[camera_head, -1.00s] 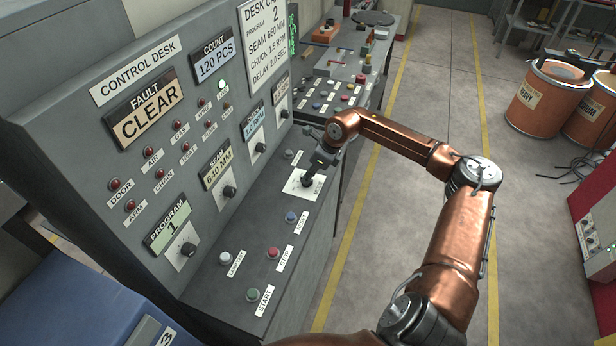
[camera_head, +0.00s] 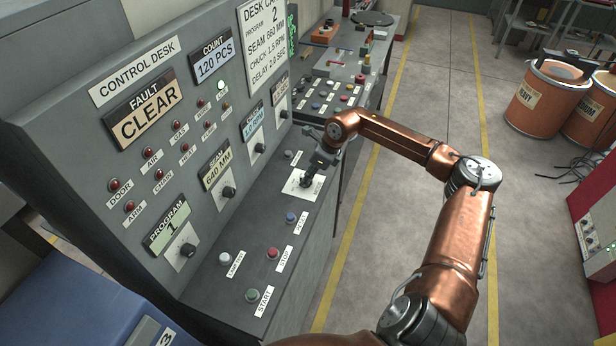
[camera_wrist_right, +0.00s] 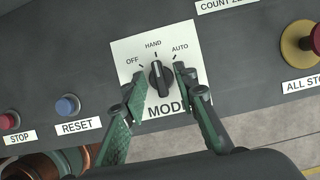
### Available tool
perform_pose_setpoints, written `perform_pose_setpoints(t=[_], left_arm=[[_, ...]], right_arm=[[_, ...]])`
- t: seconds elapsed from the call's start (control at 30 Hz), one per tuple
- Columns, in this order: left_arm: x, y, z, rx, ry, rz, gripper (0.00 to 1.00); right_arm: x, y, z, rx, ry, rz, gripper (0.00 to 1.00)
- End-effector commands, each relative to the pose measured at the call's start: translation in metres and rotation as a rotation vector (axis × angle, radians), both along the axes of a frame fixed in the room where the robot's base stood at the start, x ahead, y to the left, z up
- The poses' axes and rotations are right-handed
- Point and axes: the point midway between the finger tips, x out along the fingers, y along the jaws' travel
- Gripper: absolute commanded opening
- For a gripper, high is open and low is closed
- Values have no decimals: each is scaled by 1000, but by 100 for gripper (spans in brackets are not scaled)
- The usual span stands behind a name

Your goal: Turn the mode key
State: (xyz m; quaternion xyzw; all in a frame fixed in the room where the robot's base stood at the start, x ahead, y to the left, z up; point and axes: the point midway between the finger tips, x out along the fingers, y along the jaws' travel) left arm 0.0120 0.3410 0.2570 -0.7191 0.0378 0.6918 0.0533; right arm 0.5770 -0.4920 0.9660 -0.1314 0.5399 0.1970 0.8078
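The mode key is a black knob (camera_wrist_right: 160,79) on a white plate (camera_wrist_right: 125,47) marked OFF, HAND and AUTO. In the right wrist view its white mark points up toward HAND. My right gripper (camera_wrist_right: 160,80) has its two green-grey fingers on either side of the knob, with a visible gap on each side, so it is open. In the head view my right gripper (camera_head: 309,176) reaches down over the mode plate (camera_head: 293,188) and partly hides the knob. My left gripper is in neither view.
Beside the plate are the blue RESET button (camera_wrist_right: 67,106), red STOP button (camera_wrist_right: 9,121) and red-and-yellow ALL STOP button (camera_wrist_right: 302,42). The upright control panel (camera_head: 70,140) rises behind the desk top. The program display (camera_head: 168,226) reads 1.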

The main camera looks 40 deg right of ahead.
Motion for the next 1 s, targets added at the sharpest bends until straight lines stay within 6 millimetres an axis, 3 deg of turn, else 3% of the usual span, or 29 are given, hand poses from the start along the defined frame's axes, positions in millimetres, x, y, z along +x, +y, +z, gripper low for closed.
perform_pose_setpoints(t=[0.17,0.6,0.8,1.0], left_arm=[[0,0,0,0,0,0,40],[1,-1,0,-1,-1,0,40],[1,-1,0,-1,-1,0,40],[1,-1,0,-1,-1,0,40]], right_arm=[[-6,-4,17,-2,-2,-1,27],[-35,-20,94,-3,1,-2,27],[-40,-22,109,-1,0,0,27],[-41,-22,110,0,0,0,27]])
